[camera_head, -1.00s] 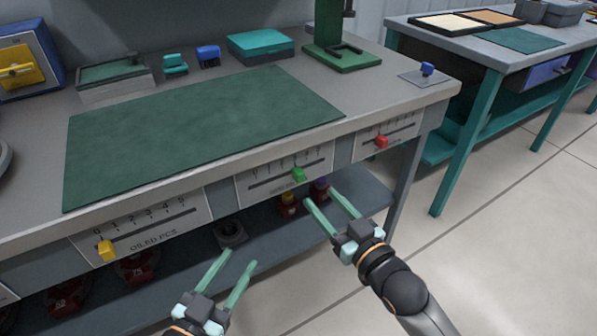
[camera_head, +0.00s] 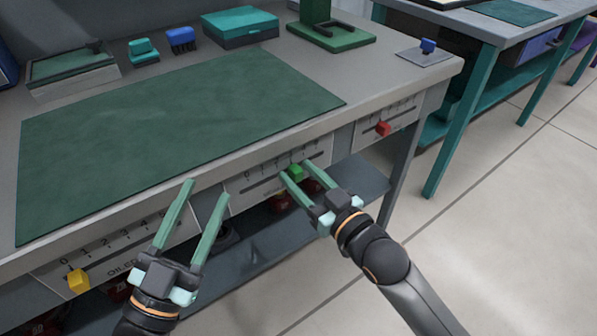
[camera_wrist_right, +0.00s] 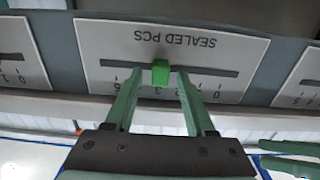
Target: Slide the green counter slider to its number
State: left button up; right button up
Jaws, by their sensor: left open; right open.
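The green slider (camera_head: 295,172) sits on the slot of the "SEALED PCS" counter panel (camera_head: 240,186) on the bench front. In the right wrist view the green slider (camera_wrist_right: 160,72) is near the slot's middle, close to the 3 on the upside-down scale; fingers hide some numbers. My right gripper (camera_head: 296,169) is open, with its fingertips on either side of the slider; the right wrist view shows small gaps between the fingertips and it. My left gripper (camera_head: 206,190) is open and empty in front of the bench edge, left of that panel.
A yellow slider (camera_head: 78,281) is on the panel at left, a red slider (camera_head: 383,129) on the panel at right. A green mat (camera_head: 170,130) covers the bench top. A lower shelf (camera_head: 300,245) runs beneath. Open floor lies to the right.

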grip_shut()
dwell(0.4)
dwell(1.0)
